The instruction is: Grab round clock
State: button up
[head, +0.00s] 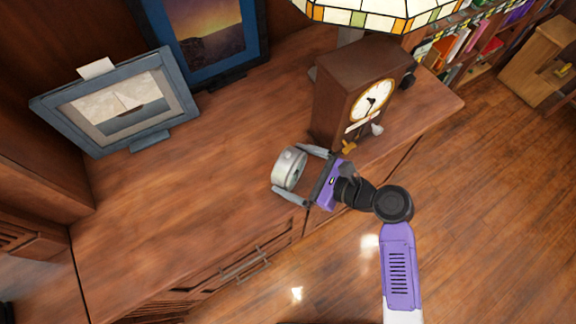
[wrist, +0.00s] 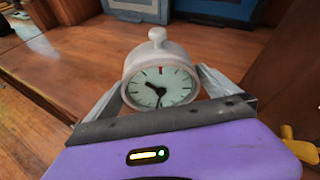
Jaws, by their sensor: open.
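The round clock (head: 289,169) is a small silvery drum with a knob on top. It stands on the wooden cabinet top near its front edge. In the wrist view the clock (wrist: 159,85) shows its pale face with dark hands and a red mark at the top. My gripper (head: 292,174) is open, with one finger on each side of the clock. In the wrist view the gripper's fingers (wrist: 160,92) flank the clock's lower sides. I cannot tell whether they touch it. The clock's base is partly hidden by the gripper's crossbar.
A stained-glass lamp (head: 370,12) is behind. Two framed pictures (head: 185,85) stand at the back left. The cabinet top (head: 170,200) left of the clock is clear.

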jog(key=x, duration=0.5)
jog(key=shift+r, duration=0.1)
jog(key=c, duration=1.7)
